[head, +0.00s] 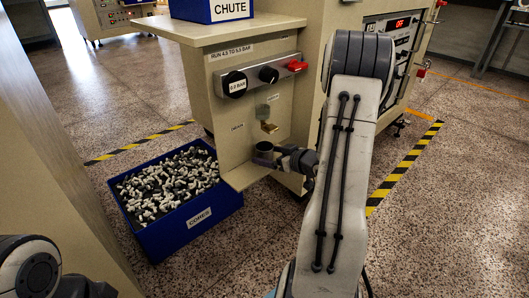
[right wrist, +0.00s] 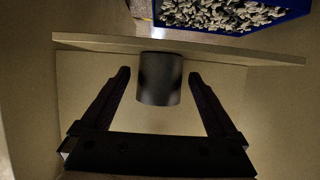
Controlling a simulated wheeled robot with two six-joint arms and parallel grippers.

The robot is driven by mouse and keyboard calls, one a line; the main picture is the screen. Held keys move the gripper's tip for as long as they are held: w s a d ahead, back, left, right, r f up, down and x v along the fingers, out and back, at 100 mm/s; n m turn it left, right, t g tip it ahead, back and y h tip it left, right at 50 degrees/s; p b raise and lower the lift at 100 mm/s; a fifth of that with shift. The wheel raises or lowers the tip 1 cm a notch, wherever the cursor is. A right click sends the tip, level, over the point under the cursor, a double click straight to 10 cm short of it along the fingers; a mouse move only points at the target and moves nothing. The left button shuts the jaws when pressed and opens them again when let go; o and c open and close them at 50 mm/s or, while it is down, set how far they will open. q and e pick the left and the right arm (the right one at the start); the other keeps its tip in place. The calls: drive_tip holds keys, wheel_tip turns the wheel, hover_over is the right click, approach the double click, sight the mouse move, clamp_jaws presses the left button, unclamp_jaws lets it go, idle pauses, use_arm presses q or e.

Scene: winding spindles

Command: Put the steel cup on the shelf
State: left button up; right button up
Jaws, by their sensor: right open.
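The steel cup (head: 263,152) is a dark grey cylinder at the small beige shelf (head: 246,177) low on the panel of the machine. In the right wrist view the cup (right wrist: 160,80) appears upright near the edge of the shelf (right wrist: 90,80). My right gripper (head: 281,156) is at the cup's right side in the head view. In the right wrist view its two dark fingers (right wrist: 160,75) are spread wide, with the cup between their tips and a gap on both sides. My left gripper is not clearly in view; only part of my left arm shows at the lower left.
A blue bin (head: 200,228) labelled CORES, full of black and white pieces, stands on the floor left of the shelf. A blue CHUTE box (head: 212,10) sits on top.

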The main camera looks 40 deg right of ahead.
drive_tip(key=p+v, duration=0.4)
drive_tip(key=v, duration=0.5)
drive_tip(key=shift+s+r+p, duration=0.15)
drive_tip(key=shift+s+p, duration=0.15)
drive_tip(key=shift+s, duration=0.1)
